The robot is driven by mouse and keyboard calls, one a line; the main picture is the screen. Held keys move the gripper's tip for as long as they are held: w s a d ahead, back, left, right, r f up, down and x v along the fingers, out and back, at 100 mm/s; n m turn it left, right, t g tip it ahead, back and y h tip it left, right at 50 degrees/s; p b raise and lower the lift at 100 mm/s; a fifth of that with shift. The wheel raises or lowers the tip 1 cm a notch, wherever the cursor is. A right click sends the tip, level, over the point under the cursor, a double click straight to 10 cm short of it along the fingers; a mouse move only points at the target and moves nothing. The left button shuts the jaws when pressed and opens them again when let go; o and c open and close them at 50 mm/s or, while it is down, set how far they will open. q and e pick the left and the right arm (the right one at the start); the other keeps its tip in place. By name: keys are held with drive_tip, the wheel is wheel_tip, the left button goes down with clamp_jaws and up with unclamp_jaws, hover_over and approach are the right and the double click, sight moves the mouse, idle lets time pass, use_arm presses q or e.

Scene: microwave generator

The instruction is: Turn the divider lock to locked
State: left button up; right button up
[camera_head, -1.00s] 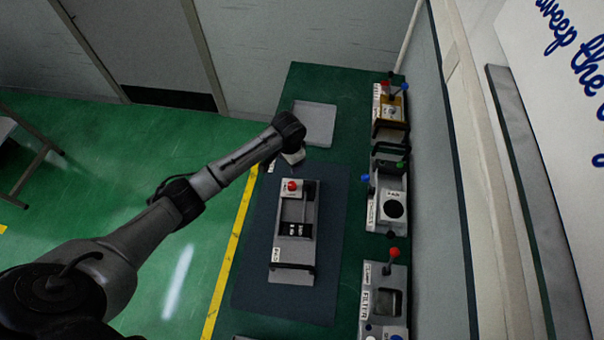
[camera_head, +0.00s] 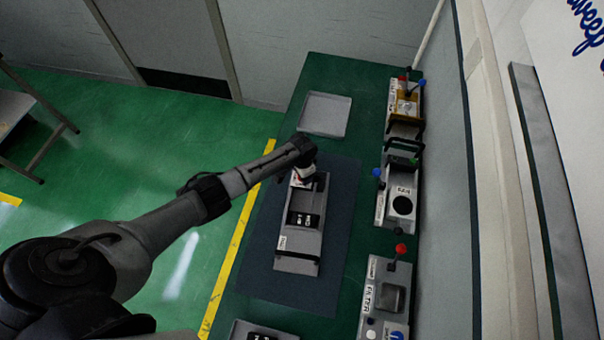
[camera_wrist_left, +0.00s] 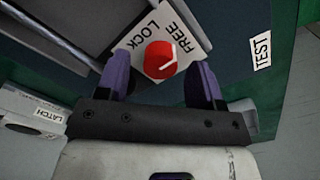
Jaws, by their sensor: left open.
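The divider lock is a round red knob (camera_wrist_left: 160,60) with a pale mark on its right side, in the left wrist view. It sits on a white plate (camera_wrist_left: 128,42) lettered FREE and LOCK; which word the mark points to I cannot tell. My left gripper (camera_wrist_left: 159,80) is open, with one purple finger on each side of the knob; contact is unclear. In the head view my left gripper (camera_head: 303,178) is over the far end of the grey module (camera_head: 298,262) and hides the knob. My right gripper is not in view.
The module lies on a dark mat (camera_head: 258,255) on the green bench. An empty grey tray (camera_head: 325,114) is beyond it. Units with levers stand along the right, including one labelled FILTER (camera_head: 383,300). A LATCH label (camera_wrist_left: 35,118) and a TEST label (camera_wrist_left: 260,52) show in the wrist view.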

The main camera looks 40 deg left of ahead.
use_arm(q)
drive_tip(key=shift+f, duration=0.35)
drive_tip(key=c, duration=0.9)
drive_tip(key=shift+c, duration=0.2)
